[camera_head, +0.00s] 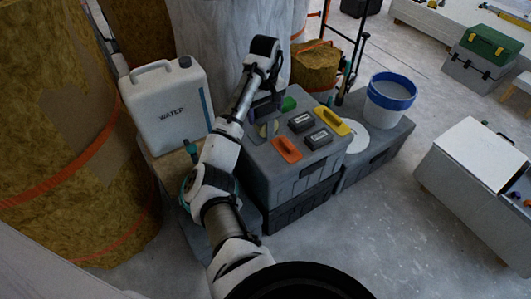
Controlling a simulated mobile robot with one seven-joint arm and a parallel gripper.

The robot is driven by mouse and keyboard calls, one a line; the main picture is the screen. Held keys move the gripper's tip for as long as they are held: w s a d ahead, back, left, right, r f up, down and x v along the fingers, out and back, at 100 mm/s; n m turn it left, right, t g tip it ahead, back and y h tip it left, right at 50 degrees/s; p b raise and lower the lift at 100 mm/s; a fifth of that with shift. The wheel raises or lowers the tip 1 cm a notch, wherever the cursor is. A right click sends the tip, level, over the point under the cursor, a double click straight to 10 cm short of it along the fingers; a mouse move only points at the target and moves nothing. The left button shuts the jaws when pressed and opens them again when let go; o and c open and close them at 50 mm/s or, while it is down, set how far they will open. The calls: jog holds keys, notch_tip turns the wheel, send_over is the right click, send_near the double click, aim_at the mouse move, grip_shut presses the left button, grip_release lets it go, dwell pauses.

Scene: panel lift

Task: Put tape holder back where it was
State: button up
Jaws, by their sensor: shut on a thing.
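My arm reaches up from the bottom and bends down at the wrist over a grey toolbox (300,180). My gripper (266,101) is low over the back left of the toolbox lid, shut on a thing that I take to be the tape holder. The arm and the dark gripper parts hide most of it, so its shape is unclear. I cannot tell whether it touches the lid.
The lid also holds an orange tool (287,150), a yellow tool (331,122) and two dark blocks (318,139). A white water canister (168,108) stands left. A blue-rimmed bucket (390,98) stands right on a grey box.

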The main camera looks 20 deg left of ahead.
aim_at(265, 136)
notch_tip(265, 136, down, 12)
jog(key=shift+r+b, duration=0.15)
jog(key=shift+b, duration=0.8)
notch_tip(265, 136, down, 5)
jog(key=shift+r, duration=0.1)
jog(key=o, duration=1)
